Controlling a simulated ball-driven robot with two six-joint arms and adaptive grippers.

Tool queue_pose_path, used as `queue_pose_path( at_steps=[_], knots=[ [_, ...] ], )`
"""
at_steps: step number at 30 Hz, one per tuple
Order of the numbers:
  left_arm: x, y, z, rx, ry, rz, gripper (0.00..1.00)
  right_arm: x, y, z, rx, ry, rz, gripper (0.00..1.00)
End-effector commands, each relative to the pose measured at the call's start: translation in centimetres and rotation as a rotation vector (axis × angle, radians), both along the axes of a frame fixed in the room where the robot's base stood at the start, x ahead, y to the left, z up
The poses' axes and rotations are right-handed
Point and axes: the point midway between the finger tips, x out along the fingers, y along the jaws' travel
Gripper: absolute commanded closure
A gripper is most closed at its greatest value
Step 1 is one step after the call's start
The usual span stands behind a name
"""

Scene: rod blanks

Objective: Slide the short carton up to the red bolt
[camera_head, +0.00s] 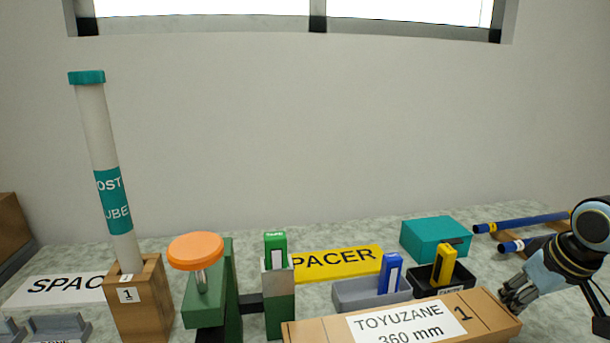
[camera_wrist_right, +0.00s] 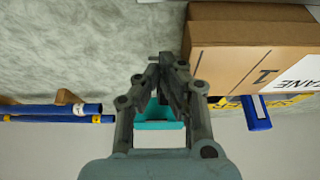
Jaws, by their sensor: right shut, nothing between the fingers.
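A long brown carton (camera_head: 312,332) with a white label reading TOYUZANE 360 mm lies at the front of the bench. It also shows in the right wrist view (camera_wrist_right: 225,65). My right gripper (camera_head: 508,298) is shut and empty beside the carton's right end. In the right wrist view its fingertips (camera_wrist_right: 168,65) lie close to that end; I cannot tell whether they touch it. I see no red bolt in either view. My left gripper is not in view.
A green clamp with an orange knob (camera_head: 196,250) and a wooden block holding a tall tube (camera_head: 97,130) stand left. Behind the carton are a yellow SPACER sign (camera_head: 340,262), a grey tray (camera_head: 350,293), and a teal box (camera_head: 425,240). Blue rods (camera_head: 520,222) lie at the back right.

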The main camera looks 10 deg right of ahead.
Motion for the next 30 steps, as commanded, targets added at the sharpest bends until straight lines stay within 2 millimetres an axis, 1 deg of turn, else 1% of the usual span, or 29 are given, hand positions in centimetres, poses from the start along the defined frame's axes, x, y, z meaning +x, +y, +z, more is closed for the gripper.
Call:
queue_pose_path(
  at_steps=[3, 6, 16, 30],
  knots=[
    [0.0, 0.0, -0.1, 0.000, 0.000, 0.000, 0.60, -0.1, 0.0, -0.8, 0.002, 0.003, -0.001, 1.00],
    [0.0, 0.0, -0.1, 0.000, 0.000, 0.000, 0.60, -0.1, 0.0, -1.0, 0.002, 0.003, -0.001, 1.00],
    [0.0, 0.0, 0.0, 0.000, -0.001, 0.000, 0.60, -0.1, 0.2, -1.0, 0.003, 0.002, 0.000, 1.00],
    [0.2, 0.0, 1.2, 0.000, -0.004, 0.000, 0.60, -0.3, 2.5, -0.9, 0.003, 0.002, 0.000, 1.00]
  ],
)
